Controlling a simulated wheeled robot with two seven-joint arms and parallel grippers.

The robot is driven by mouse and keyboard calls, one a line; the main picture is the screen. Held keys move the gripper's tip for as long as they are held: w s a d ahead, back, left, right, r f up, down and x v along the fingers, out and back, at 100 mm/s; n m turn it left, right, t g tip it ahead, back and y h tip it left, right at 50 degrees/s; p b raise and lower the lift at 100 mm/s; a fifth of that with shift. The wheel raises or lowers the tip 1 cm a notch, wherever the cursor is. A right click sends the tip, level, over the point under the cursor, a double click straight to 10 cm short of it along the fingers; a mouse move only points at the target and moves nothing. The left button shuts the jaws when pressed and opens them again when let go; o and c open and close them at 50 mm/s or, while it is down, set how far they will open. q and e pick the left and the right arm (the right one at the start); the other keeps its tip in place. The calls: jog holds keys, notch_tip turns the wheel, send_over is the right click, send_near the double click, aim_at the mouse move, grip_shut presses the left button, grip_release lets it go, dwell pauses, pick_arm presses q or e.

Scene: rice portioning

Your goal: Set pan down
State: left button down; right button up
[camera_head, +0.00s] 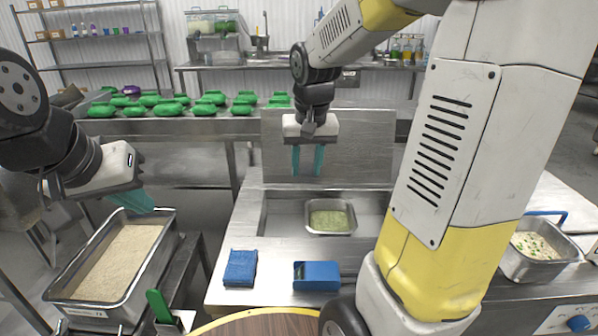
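A small steel pan (344,230) with green contents sits level in the recessed steel well (280,215) at the centre. My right gripper (308,162) is above and behind it, pointing down. Its two teal fingers are apart with nothing between them. A large steel pan (157,262) of pale rice-like grain stands at the lower left. My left gripper (136,198) is at its far rim. Its teal fingers are seen from the side, so I cannot tell whether they grip the rim. Another steel pan (540,270) with pale, green-flecked contents is at the right, partly hidden by my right arm.
A blue sponge-like block (240,268) and a blue-and-black tool (317,276) lie on the counter in front of the well. A green handle (160,307) sticks up beside the large pan. Several green bundles (165,109) line the back shelf. My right arm blocks the right side.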

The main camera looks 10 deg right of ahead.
jog(key=s+a+r+n+t+y, duration=0.1)
jog(key=s+r, duration=0.2)
jog(key=s, duration=0.4)
jog(key=s+a+r+n+t+y, duration=0.1)
jog(key=s+a+r+t, duration=0.1)
jog(key=s, duration=0.6)
jog(key=shift+r+t, duration=0.3)
jog(key=shift+r, duration=0.25)
